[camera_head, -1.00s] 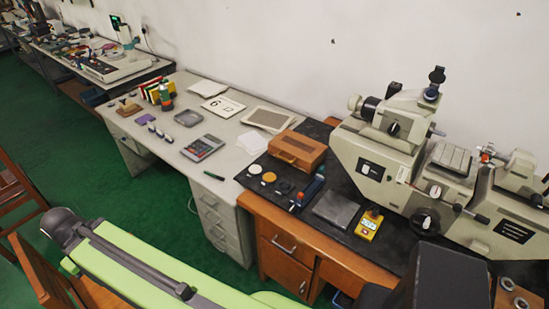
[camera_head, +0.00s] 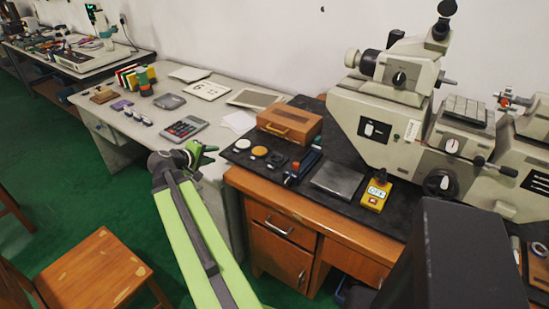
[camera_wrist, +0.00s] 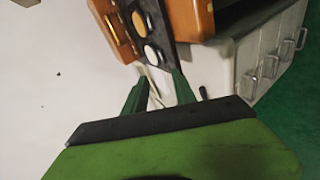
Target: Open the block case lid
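The block case (camera_head: 289,122) is a brown wooden box with a handle on its front, and its lid is shut. It sits on the black mat of the wooden desk, left of the large grey machine. In the wrist view the case (camera_wrist: 118,32) shows partly at the top, cut off by the frame edge. My gripper (camera_head: 205,153) is green and open, with nothing between its fingers. It is in front of the grey desk's right end, left of the case and apart from it. In the wrist view my gripper (camera_wrist: 160,78) shows two fingers apart.
White and yellow discs (camera_head: 259,151) and a blue tool (camera_head: 304,163) lie in front of the case. A metal plate (camera_head: 338,180) and yellow box (camera_head: 375,193) are to the right. A calculator (camera_head: 185,128) lies left. A wooden chair (camera_head: 95,265) stands on the floor.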

